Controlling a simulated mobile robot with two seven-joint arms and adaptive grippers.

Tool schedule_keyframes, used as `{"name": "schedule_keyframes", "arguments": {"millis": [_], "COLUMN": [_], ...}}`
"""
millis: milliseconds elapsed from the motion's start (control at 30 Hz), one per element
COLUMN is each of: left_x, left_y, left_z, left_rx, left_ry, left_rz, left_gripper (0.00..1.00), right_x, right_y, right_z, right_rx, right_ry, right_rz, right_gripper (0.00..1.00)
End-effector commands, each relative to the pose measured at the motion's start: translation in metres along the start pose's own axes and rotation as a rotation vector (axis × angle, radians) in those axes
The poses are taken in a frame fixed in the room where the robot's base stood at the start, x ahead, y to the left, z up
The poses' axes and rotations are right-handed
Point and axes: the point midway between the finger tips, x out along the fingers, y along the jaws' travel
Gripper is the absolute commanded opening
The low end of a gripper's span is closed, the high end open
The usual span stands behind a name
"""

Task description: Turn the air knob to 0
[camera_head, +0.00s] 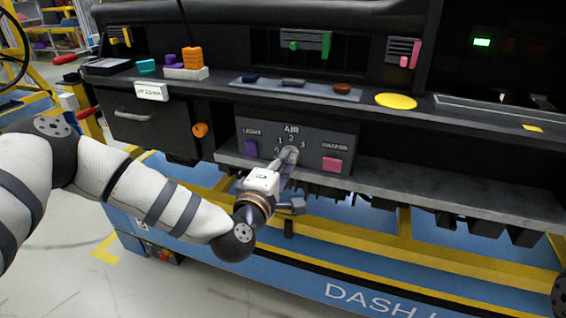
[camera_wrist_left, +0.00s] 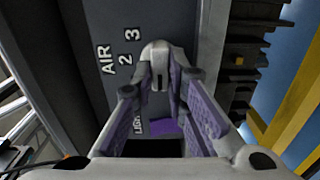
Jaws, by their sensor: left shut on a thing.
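The grey air knob (camera_head: 290,153) sits on the dark control panel under the label AIR, with numbers arranged around it. The knob also shows in the left wrist view (camera_wrist_left: 161,55), beside the printed 2 and 3. My left gripper (camera_head: 284,171) reaches up to the knob from below. In the left wrist view its two purple-padded fingers (camera_wrist_left: 165,95) are on either side of the knob, shut on it. The gripper partly covers the knob and the lower numbers, so I cannot tell exactly which number it points to. My right gripper is out of view.
A purple light button (camera_head: 251,148) is left of the knob and a pink hazard button (camera_head: 332,164) is right of it. An orange knob (camera_head: 200,130) is further left. A grey ledge (camera_head: 420,190) juts out below the panel, near my gripper.

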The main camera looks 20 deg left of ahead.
Motion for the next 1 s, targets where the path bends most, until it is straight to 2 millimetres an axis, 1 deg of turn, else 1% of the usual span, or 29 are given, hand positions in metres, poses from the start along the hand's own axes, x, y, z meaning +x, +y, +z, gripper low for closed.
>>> {"name": "schedule_keyframes", "arguments": {"millis": [200, 600, 633, 667, 700, 1000], "left_x": [-0.0005, -0.0005, -0.0005, -0.0005, -0.0004, -0.0014], "left_y": [-0.0012, -0.0009, -0.0009, -0.0009, -0.0008, -0.0005], "left_z": [0.0011, 0.0013, 0.0013, 0.0013, 0.0012, 0.0005], "left_rx": [-0.033, -0.039, -0.039, -0.039, -0.039, -0.037], "left_ry": [-0.003, -0.004, -0.004, -0.004, -0.003, -0.001], "left_rz": [-0.003, -0.002, -0.002, -0.002, -0.002, -0.001], "left_gripper": [0.00, 0.00, 0.18, 0.25, 0.33, 0.33], "right_x": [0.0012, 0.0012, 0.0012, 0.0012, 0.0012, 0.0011], "right_y": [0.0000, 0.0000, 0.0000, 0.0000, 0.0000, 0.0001], "right_z": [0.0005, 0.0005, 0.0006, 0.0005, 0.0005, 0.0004], "right_rx": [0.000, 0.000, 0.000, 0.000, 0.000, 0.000], "right_ry": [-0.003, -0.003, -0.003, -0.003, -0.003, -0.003], "right_rz": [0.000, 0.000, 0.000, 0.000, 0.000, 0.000], "right_gripper": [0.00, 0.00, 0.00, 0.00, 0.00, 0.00]}}
